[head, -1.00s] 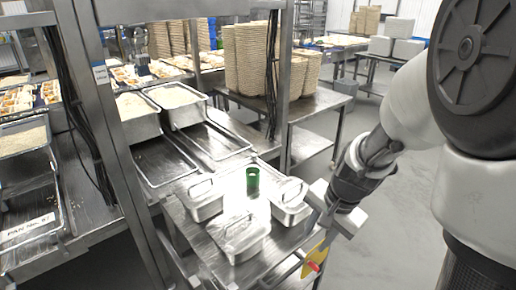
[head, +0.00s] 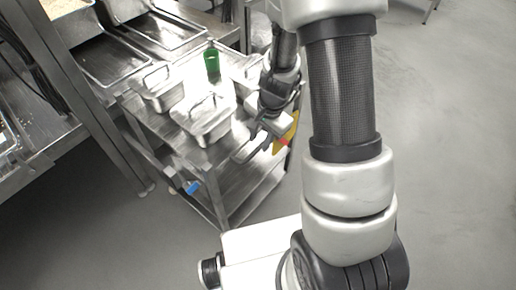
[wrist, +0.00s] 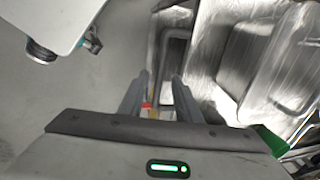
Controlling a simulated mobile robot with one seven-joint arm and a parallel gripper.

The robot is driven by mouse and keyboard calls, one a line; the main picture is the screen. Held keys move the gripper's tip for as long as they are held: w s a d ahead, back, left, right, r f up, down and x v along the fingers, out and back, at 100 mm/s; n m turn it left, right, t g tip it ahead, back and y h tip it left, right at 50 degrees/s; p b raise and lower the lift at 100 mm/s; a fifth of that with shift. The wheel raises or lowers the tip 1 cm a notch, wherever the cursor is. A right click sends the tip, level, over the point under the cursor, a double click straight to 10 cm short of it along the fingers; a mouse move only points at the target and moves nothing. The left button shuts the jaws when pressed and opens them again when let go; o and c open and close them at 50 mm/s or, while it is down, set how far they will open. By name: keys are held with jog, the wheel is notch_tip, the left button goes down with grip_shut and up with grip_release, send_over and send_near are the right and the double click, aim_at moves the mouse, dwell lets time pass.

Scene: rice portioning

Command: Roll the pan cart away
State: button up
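The pan cart (head: 262,188) is a steel two-level cart in the middle left of the head view. My gripper (head: 262,130) is at this end, by the handle. In the wrist view my gripper's two fingers (wrist: 158,92) are apart, with a dark handle-like bar (wrist: 173,36) just ahead of and between them. I cannot tell whether they touch it. My arm hides part of the cart's right side.
A yellow and red piece (head: 285,138) hangs at the cart's right near corner. A steel rack with trays (head: 150,35) stands close on the cart's left and far side. Bare grey floor (head: 450,150) lies to the right and near side.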

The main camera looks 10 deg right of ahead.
aim_at(257, 149)
jog(key=shift+w+a+f+b, duration=0.15)
jog(key=shift+w+f+b, duration=0.1)
jog(key=shift+f, duration=0.8)
jog(key=shift+w+a+f+b, duration=0.1)
jog(key=shift+f+b, duration=0.1)
jog(key=shift+f, duration=0.85)
jog(key=shift+c, duration=0.4)
grip_shut()
